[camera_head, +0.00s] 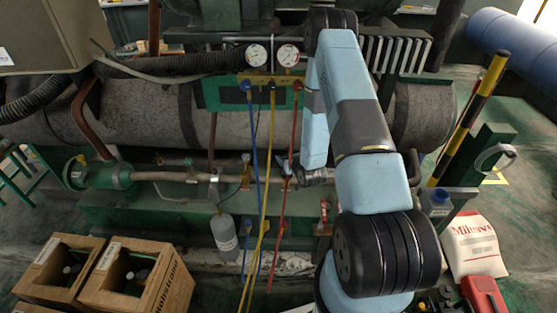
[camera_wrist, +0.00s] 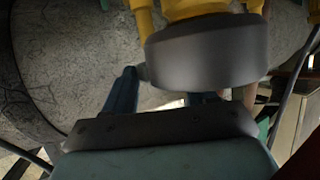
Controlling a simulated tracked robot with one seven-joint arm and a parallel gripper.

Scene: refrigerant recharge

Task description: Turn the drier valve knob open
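My gripper (camera_head: 288,172) points left, in front of the pipe line and close to the red hose. In the wrist view its two blue fingers (camera_wrist: 163,97) are apart, with a gap between them. A large dark grey rounded part (camera_wrist: 205,52) with yellow fittings above it fills the upper middle of that view and hides part of the right finger. It may be the drier valve knob, but I cannot be sure. A brass valve (camera_head: 247,172) sits on the pipe just left of my gripper in the head view. I see no clear contact.
Blue (camera_head: 253,140), yellow (camera_head: 270,150) and red (camera_head: 292,140) hoses hang from the gauge manifold (camera_head: 270,80) close to my gripper. A grey cylinder (camera_head: 224,235) hangs below the pipe. A striped post (camera_head: 468,120) stands at right.

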